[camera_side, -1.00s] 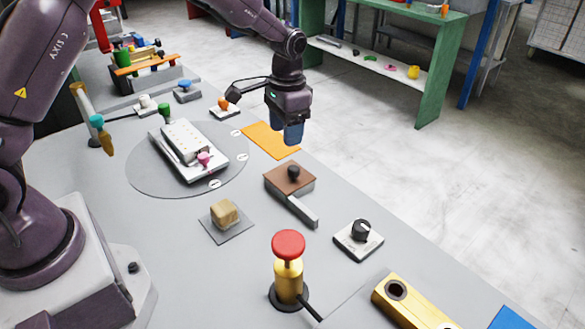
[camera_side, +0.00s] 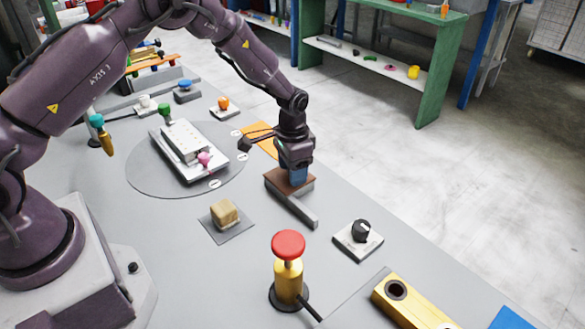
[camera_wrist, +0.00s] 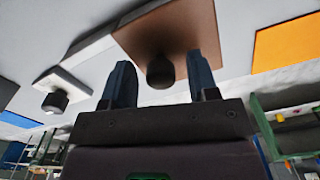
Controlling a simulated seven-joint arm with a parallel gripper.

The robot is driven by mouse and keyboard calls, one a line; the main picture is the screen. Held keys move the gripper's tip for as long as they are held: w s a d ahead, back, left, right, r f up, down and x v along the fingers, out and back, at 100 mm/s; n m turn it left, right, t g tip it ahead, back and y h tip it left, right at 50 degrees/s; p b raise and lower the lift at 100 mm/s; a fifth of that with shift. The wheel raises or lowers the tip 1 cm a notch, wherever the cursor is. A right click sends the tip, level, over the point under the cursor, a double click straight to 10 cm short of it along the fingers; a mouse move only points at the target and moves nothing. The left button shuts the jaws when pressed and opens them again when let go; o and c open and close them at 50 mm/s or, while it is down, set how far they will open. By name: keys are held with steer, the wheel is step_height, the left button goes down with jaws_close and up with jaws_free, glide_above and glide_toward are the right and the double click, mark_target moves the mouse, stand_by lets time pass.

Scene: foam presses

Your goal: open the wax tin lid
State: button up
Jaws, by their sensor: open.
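The wax tin appears to be the low brown box with a flat brown lid (camera_side: 277,179), near the middle of the table. In the wrist view the lid (camera_wrist: 185,35) has a dark round knob (camera_wrist: 160,72) on top. My gripper (camera_side: 299,180) points down just over the lid, and its blue fingers hide the knob in the side view. In the wrist view my gripper (camera_wrist: 159,62) is open, with one finger on each side of the knob and gaps between. I cannot tell how far down the fingers reach beside it. The lid looks flat and closed.
A grey bar (camera_side: 300,212) runs from the box toward the front right. A black dial on a white plate (camera_side: 359,238) stands to the right, and a red-topped brass button (camera_side: 288,246) in front. A tan block (camera_side: 224,213) lies to the left. An orange sheet (camera_side: 262,142) lies behind.

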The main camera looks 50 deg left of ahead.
steer(key=shift+f, duration=0.15)
jaws_close()
steer(key=d, duration=0.9)
jaws_free()
steer(key=shift+a, duration=0.1)
step_height(320, 180, up, 13)
stand_by(0.4)
